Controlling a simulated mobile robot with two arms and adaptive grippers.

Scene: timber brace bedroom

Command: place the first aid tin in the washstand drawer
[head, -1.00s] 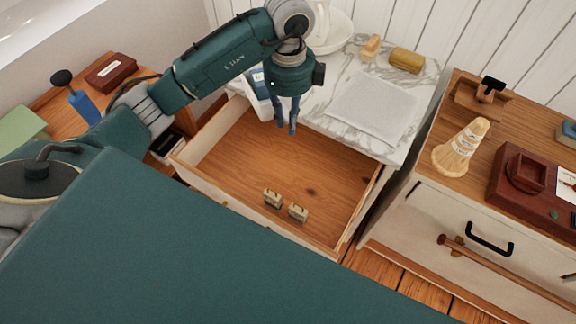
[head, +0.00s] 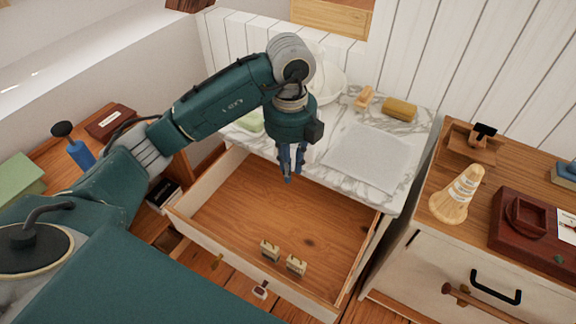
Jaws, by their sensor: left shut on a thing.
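The washstand drawer (head: 235,208) is pulled open below the marble top. Its wooden floor is mostly bare. My left gripper (head: 291,177) points down over the drawer's back part, near the marble edge. Its fingers are close together. A pale surface (head: 316,151), probably part of the first aid tin, shows behind and beside the fingers. The fingers and wrist hide most of it, and I cannot make out its markings. My right gripper is out of view.
Two small tan blocks (head: 270,250) (head: 296,265) stand by the drawer's front wall. The marble top holds a folded grey cloth (head: 368,155), a yellow-brown bar (head: 399,109) and a wooden brush (head: 364,97). A cabinet (head: 450,250) stands close on the right.

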